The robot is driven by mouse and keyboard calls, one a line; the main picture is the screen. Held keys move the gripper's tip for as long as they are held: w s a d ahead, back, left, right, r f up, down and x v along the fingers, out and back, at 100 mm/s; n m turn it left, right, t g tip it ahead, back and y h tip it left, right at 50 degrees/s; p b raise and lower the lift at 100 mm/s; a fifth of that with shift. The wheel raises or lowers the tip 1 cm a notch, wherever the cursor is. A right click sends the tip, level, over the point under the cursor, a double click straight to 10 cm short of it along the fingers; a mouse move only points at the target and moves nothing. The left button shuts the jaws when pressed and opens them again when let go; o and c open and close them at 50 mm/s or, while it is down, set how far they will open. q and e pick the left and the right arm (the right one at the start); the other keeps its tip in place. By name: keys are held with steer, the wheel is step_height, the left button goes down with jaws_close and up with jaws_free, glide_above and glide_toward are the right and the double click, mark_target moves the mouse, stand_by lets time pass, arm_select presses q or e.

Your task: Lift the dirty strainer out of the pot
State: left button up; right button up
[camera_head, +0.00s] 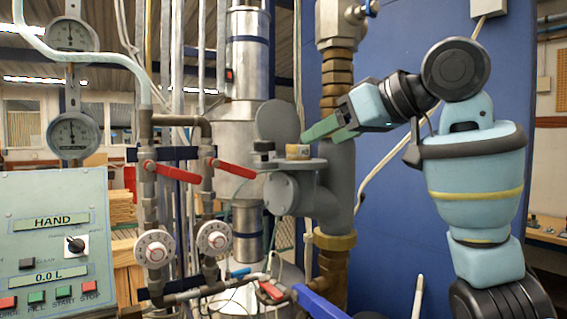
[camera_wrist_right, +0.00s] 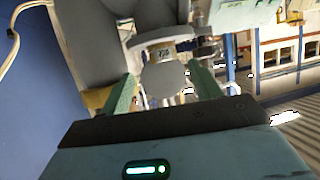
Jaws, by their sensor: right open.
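The pot (camera_head: 315,190) is a grey pipe body with a round flat top, and its round lid (camera_head: 277,122) stands raised. The strainer appears as a short tan rim (camera_head: 297,151) just above the pot's top; the rest of it is hidden. My right gripper (camera_head: 312,134) comes in from the right, beside and slightly above that rim. In the right wrist view its two green fingers are apart (camera_wrist_right: 164,88), with the grey lid (camera_wrist_right: 166,79) showing between them and the strainer's top (camera_wrist_right: 160,53) beyond. Nothing is held. My left gripper is out of view.
A brass valve column (camera_head: 337,75) rises close behind the gripper. Red-handled valves (camera_head: 172,172) and a silver cylinder (camera_head: 247,60) stand left of the pot. A control panel (camera_head: 55,240) is at the lower left. A blue wall (camera_head: 410,200) lies behind my right arm.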

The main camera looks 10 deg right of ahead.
mark_target(299, 146)
steer(key=shift+a+r+x, duration=0.1)
steer(key=shift+r+x, duration=0.1)
steer(key=shift+x, duration=1.65)
steer(key=shift+a+r+x, duration=0.1)
steer(key=shift+r+x, duration=0.05)
steer(key=shift+x, duration=1.7)
steer(key=shift+c, duration=0.4)
steer(key=c, duration=1)
